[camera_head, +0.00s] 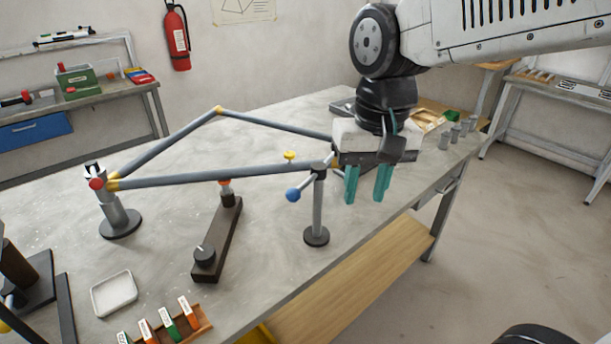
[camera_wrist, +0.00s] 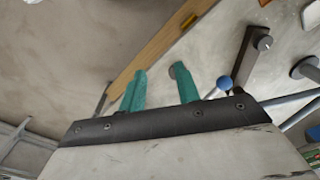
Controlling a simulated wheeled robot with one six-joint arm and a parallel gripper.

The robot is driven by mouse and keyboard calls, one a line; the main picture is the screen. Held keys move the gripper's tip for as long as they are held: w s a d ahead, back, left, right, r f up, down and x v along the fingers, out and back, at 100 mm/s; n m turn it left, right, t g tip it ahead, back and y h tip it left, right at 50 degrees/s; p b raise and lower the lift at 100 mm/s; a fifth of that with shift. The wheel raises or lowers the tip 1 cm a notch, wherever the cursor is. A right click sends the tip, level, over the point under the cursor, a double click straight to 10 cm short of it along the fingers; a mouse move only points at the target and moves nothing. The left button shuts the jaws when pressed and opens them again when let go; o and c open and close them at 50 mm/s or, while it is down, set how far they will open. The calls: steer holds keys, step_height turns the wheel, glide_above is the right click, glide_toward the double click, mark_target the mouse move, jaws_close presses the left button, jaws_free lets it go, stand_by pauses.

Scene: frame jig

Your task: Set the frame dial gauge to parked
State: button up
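The bar also shows in the wrist view (camera_wrist: 248,55). The grey tube frame (camera_head: 200,176) is held by a left post (camera_head: 112,214) and a right post (camera_head: 317,210) with a blue ball handle (camera_head: 293,195). My gripper (camera_head: 365,198) is open and empty, right of the right post.
A white tray (camera_head: 114,293) and a wooden rack (camera_head: 196,326) with orange and green tabs stand at the front left. A yellow knob (camera_head: 289,156) is near the frame's middle. Several grey cylinders (camera_head: 456,130) stand at the back right. The table's front edge runs below my gripper.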

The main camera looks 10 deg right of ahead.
mark_target(301, 186)
steer(key=w+a+r+m+t, duration=0.1)
steer(key=w+a+r+m, duration=0.2)
steer(key=w+a+m, duration=0.5)
steer(key=shift+y, duration=0.4)
steer(key=f, duration=0.2)
steer(key=w+f, duration=0.1)
steer(key=f, duration=0.4)
steer(key=shift+w+f, duration=0.25)
steer(key=shift+w, duration=0.05)
jaws_close()
